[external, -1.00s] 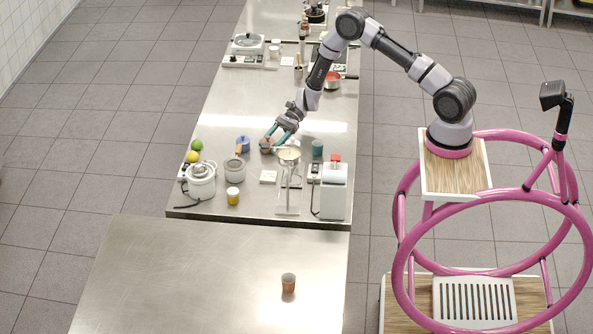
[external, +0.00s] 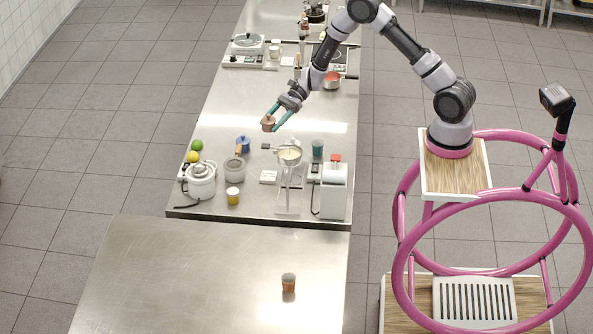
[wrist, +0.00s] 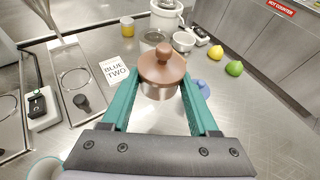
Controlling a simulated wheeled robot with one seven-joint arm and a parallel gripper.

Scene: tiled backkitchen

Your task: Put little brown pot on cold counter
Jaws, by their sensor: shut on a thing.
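The little brown pot (external: 268,124) has a brown lid with a round knob; it also shows in the wrist view (wrist: 161,72), where its lower side looks metallic. My gripper (external: 276,122) is shut on it, with one teal finger on each side. The pot is held roughly upright above the long steel counter (external: 215,130).
Below the pot's height stand a white-lidded cooker (external: 201,182), a grey pot (external: 234,170), a blue pot (external: 243,144), a yellow jar (external: 233,196) and a funnel stand (external: 289,165). A brown cup (external: 288,283) stands on the nearer counter, which is otherwise clear.

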